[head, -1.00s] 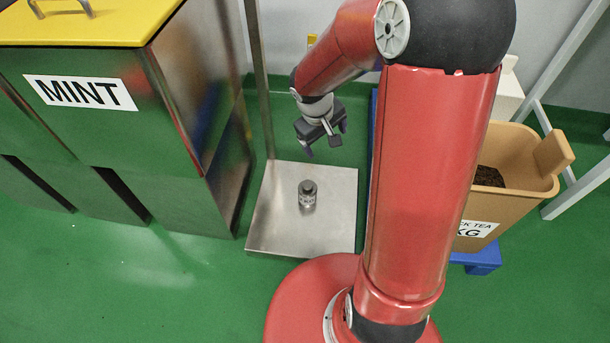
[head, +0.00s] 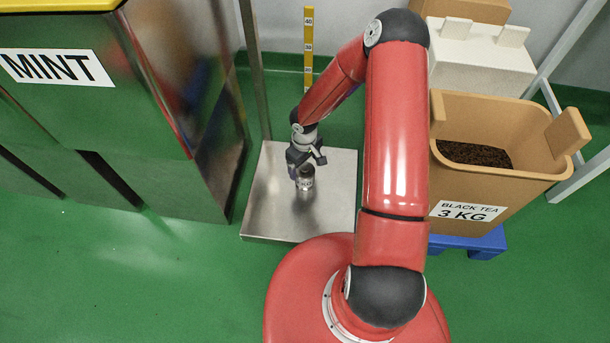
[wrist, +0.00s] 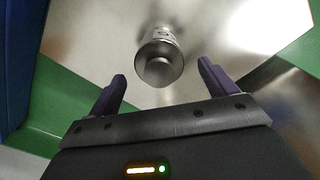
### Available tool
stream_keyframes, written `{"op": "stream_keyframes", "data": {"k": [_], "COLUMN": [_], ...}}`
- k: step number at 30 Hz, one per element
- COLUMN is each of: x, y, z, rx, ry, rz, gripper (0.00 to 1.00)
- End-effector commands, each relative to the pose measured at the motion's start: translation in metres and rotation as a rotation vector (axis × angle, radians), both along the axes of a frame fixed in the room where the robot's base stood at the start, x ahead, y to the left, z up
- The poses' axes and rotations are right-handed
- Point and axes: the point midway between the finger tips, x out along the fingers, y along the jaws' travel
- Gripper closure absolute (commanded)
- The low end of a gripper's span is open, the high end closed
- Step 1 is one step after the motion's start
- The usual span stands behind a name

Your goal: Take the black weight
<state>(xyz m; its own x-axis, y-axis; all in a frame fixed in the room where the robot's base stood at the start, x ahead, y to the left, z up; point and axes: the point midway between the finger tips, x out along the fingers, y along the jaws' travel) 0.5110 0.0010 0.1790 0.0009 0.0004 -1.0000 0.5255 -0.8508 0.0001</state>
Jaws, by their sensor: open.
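The weight (head: 305,180) stands upright on a square metal plate (head: 264,215). It looks dark on top with a silvery, marked side. In the wrist view the weight (wrist: 160,60) shows its round knob and shoulder just beyond the fingertips. My gripper (head: 301,167) is right at the weight in the head view and partly covers its top. In the wrist view my gripper (wrist: 161,75) is open, with one finger to each side of the line to the weight. Nothing is between the fingers.
The metal MINT cabinet (head: 170,130) stands left of the plate, and a thin metal post (head: 254,75) rises at the plate's back left. A tan BLACK TEA bin (head: 500,185) stands on a blue base at right.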

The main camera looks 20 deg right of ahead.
Motion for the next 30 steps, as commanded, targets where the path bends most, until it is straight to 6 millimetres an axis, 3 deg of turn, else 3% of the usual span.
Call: {"op": "stream_keyframes", "data": {"k": [1,6,15,30], "x": [-0.001,-0.002,-0.001,-0.001], "y": [-0.001,-0.001,-0.002,-0.002], "z": [-0.012,-0.033,-0.037,-0.037], "rx": [0.001,0.0,-0.001,-0.001], "ry": [0.003,0.001,-0.001,0.0], "rz": [-0.001,0.0,-0.001,-0.001], "gripper": [0.15,0.15,0.15,0.8]}}
